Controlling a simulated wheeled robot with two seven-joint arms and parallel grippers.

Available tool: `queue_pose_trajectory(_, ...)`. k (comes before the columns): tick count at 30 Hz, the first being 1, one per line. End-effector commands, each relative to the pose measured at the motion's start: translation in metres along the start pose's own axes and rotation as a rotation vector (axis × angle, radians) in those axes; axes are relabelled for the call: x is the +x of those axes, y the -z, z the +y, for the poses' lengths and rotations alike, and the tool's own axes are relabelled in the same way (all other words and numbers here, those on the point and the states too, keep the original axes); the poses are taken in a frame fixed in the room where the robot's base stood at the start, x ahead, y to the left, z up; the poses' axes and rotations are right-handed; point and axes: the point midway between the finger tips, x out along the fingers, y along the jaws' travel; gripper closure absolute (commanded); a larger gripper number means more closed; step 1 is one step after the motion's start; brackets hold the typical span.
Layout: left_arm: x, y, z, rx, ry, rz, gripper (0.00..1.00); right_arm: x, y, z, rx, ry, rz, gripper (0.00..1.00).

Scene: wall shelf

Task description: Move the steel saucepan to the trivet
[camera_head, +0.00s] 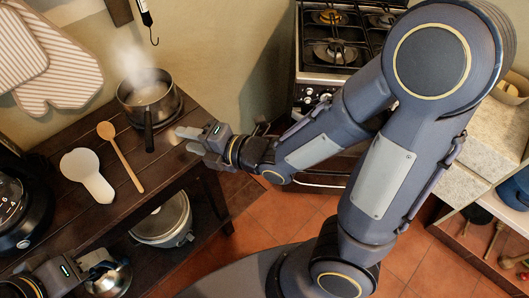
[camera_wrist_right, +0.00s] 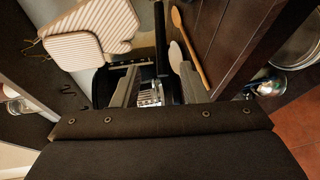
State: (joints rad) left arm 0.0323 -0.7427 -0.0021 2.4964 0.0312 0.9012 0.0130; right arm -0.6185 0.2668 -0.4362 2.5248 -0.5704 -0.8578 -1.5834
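The steel saucepan (camera_head: 150,100) stands upright and steaming on the dark wooden top, its black handle (camera_head: 149,132) pointing toward the front. My right gripper (camera_head: 184,140) is just right of that handle, with spread, empty fingers. The wrist view shows the open fingers (camera_wrist_right: 160,82), with a dark bar that looks like the handle (camera_wrist_right: 160,38) ahead between them. I cannot make out a trivet for certain; the area under the pan is dark. My left gripper (camera_head: 102,268) is low at the left, partly cut off; its finger opening is unclear.
A wooden spoon (camera_head: 122,158) and a pale paddle-shaped piece (camera_head: 88,175) lie left of the handle. A black appliance (camera_head: 18,212) stands at the left edge. A lidded pot (camera_head: 165,222) and a shiny kettle (camera_head: 112,284) are lower. Striped mitts (camera_head: 60,75) hang behind; a stove (camera_head: 338,50) is right.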

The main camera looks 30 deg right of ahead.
Motion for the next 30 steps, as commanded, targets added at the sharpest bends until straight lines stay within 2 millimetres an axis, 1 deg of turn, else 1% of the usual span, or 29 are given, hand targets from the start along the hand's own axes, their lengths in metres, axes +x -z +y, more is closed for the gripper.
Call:
queue_pose_trajectory(2, 0.000, 0.000, 0.000, 0.000, 0.000, 0.000, 0.64, -0.005, -0.011, 0.000, 0.073, 0.021, -0.036, 0.61)
queue_pose_trajectory(5, 0.000, 0.000, 0.000, 0.000, 0.000, 0.000, 0.64, -0.022, -0.038, -0.004, 0.305, 0.086, -0.136, 0.61)
queue_pose_trajectory(6, 0.000, 0.000, 0.000, 0.000, 0.000, 0.000, 0.64, -0.034, -0.052, -0.008, 0.442, 0.117, -0.194, 0.61)
queue_pose_trajectory(8, 0.000, 0.000, 0.000, 0.000, 0.000, 0.000, 0.64, -0.058, -0.069, -0.015, 0.683, 0.163, -0.291, 0.61)
queue_pose_trajectory(9, 0.000, 0.000, 0.000, 0.000, 0.000, 0.000, 0.64, -0.076, -0.077, -0.020, 0.858, 0.189, -0.360, 0.61)
queue_pose_trajectory(11, 0.000, 0.000, 0.000, 0.000, 0.000, 0.000, 0.64, -0.104, -0.082, -0.027, 1.124, 0.219, -0.460, 0.61)
queue_pose_trajectory(12, 0.000, 0.000, 0.000, 0.000, 0.000, 0.000, 0.64, -0.123, -0.081, -0.032, 1.294, 0.233, -0.524, 0.61)
queue_pose_trajectory(13, 0.000, 0.000, 0.000, 0.000, 0.000, 0.000, 0.64, -0.137, -0.078, -0.034, 1.416, 0.242, -0.570, 0.61)
queue_pose_trajectory(15, 0.000, 0.000, 0.000, 0.000, 0.000, 0.000, 0.64, -0.165, -0.067, -0.039, 1.677, 0.258, -0.667, 0.61)
queue_pose_trajectory(18, 0.000, 0.000, 0.000, 0.000, 0.000, 0.000, 0.64, -0.197, -0.045, -0.043, 1.969, 0.271, -0.783, 0.61)
queue_pose_trajectory(19, 0.000, 0.000, 0.000, 0.000, 0.000, 0.000, 0.64, -0.204, -0.039, -0.044, 2.038, 0.273, -0.811, 0.61)
queue_pose_trajectory(21, 0.000, 0.000, 0.000, 0.000, 0.000, 0.000, 0.64, -0.217, -0.026, -0.044, 2.157, 0.280, -0.865, 0.61)
queue_pose_trajectory(24, 0.000, 0.000, 0.000, 0.000, 0.000, 0.000, 0.64, -0.226, -0.015, -0.045, 2.253, 0.290, -0.911, 0.61)
queue_pose_trajectory(30, 0.000, 0.000, 0.000, 0.000, 0.000, 0.000, 0.64, -0.229, -0.011, -0.046, 2.281, 0.297, -0.927, 0.61)
